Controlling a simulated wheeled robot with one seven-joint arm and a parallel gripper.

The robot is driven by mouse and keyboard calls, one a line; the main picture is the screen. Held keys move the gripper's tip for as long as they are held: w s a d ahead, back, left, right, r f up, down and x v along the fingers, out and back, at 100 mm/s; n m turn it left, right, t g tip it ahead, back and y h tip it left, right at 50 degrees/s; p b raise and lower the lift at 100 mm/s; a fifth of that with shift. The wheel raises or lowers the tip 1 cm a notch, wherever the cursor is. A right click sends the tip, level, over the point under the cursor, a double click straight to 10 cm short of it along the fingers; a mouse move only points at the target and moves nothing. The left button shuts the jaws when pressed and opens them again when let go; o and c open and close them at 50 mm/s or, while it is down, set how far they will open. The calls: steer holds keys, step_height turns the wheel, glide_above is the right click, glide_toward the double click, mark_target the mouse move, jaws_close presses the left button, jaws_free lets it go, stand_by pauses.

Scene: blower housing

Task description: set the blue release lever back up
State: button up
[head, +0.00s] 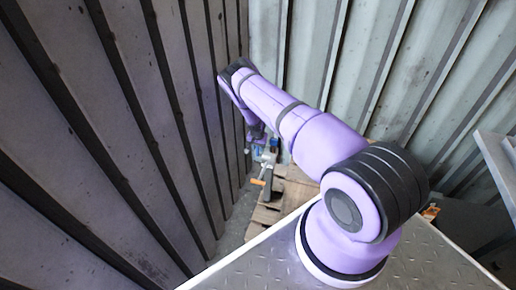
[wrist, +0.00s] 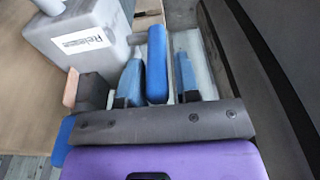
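The blue release lever (wrist: 157,64) is a rounded blue bar in the middle of the wrist view, beside a grey box labelled "Release" (wrist: 85,38). My gripper (wrist: 158,77) is open, with one blue-grey finger on each side of the lever. Narrow gaps seem to show between the lever and both fingers, so I see no clear grip. In the head view my gripper (head: 256,132) is small, beyond my purple arm and close to blue and grey parts of the unit. The lever's pivot and its exact tilt are hidden.
An orange-tipped handle (head: 258,182) sticks out low on the unit, above a wooden pallet (head: 264,217). A ribbed metal wall (head: 110,130) runs close along the left, and another (head: 400,70) stands behind. In the wrist view a dark surface (wrist: 265,70) is close on the right.

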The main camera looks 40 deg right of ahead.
steer(key=r, duration=0.6)
steer(key=a+r, duration=0.1)
steer(key=r, duration=0.3)
steer(key=shift+s+r, duration=0.1)
steer(key=shift+s, duration=0.3)
